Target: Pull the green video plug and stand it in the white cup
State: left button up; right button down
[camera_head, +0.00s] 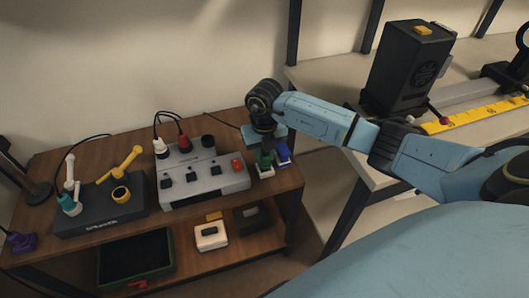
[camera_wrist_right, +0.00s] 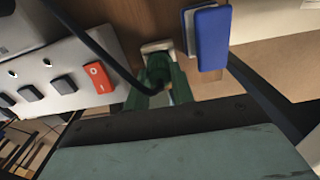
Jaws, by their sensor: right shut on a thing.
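My right gripper (camera_head: 264,155) is shut on the green plug (camera_head: 264,160) at the right end of the wooden bench. The plug also shows between the fingers in the right wrist view (camera_wrist_right: 157,68), with a black cable running up to the left. A small white piece (camera_head: 266,174), which looks like the white cup, is directly below the plug. Its pale rim shows beyond the plug in the wrist view (camera_wrist_right: 157,46). The fingers hide most of it, and I cannot tell whether the plug tip is inside. My left gripper is not in view.
A blue block-like holder (camera_head: 283,153) stands close on the right of the plug. A grey switch box (camera_head: 205,180) with a red switch, and white and red plugs at its back, is to the left. A black stand (camera_head: 100,215) sits further left. The cable crosses near my gripper.

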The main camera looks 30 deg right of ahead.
jog(key=shift+f+b, duration=0.3)
jog(key=shift+f, duration=0.2)
dwell(0.3)
jog(key=c, duration=1.1)
grip_release()
